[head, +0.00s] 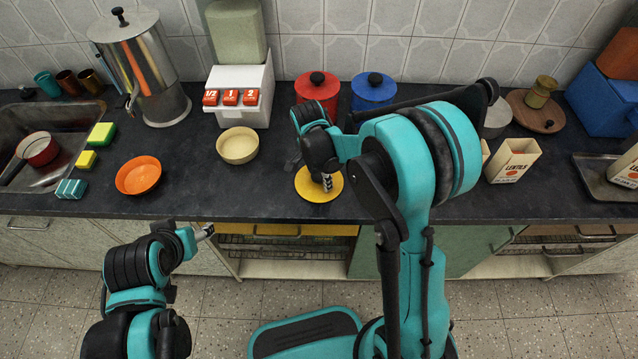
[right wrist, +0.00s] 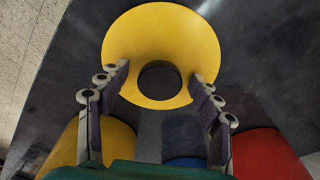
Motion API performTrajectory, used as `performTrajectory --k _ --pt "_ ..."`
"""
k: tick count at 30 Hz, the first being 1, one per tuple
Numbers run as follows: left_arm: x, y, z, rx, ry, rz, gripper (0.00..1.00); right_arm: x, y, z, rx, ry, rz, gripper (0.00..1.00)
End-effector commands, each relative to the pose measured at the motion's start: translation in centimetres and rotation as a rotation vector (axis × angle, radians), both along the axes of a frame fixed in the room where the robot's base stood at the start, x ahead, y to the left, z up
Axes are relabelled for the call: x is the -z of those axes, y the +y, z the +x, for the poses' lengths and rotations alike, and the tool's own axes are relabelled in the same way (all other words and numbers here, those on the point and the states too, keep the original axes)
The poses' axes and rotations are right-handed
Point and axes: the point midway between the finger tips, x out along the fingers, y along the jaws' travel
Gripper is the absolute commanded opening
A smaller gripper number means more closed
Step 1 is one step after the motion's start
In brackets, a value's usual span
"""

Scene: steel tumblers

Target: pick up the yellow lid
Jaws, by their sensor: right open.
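The yellow lid (head: 306,187) lies on the dark counter near its front edge, partly covered by my right gripper (head: 327,183) in the head view. In the right wrist view the lid (right wrist: 160,28) is a broad yellow disc with a dark round centre, likely its knob. The right gripper's fingers (right wrist: 160,82) are spread on either side of that centre, with nothing held between them. My left gripper (head: 208,231) is in front of the counter at lower left, away from the lid; its finger opening is too small to judge.
A red canister (head: 317,92) and a blue canister (head: 372,92) stand behind the lid. A yellow body (right wrist: 92,145) shows in the right wrist view. A cream bowl (head: 238,146) and an orange bowl (head: 138,176) are left. Lentils boxes (head: 513,161) stand right.

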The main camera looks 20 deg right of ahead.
Motion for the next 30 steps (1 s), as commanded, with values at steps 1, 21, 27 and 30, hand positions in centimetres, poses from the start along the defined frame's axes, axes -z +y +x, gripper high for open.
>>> performTrajectory --k 1,21,27,30 --pt "0.1 0.0 0.0 0.000 0.000 0.000 0.60 0.3 0.0 0.0 0.000 0.000 0.000 0.65" --pt "-0.1 0.0 0.0 0.000 0.000 0.000 0.60 0.0 0.0 0.0 0.000 0.000 0.000 0.09" --pt "-1.5 0.0 0.0 0.000 0.000 0.000 0.60 -2.8 0.0 0.0 0.000 0.000 0.000 0.09" --pt "-2.4 0.0 0.0 0.000 0.000 0.000 0.60 -5.1 0.0 0.0 0.000 0.000 0.000 0.09"
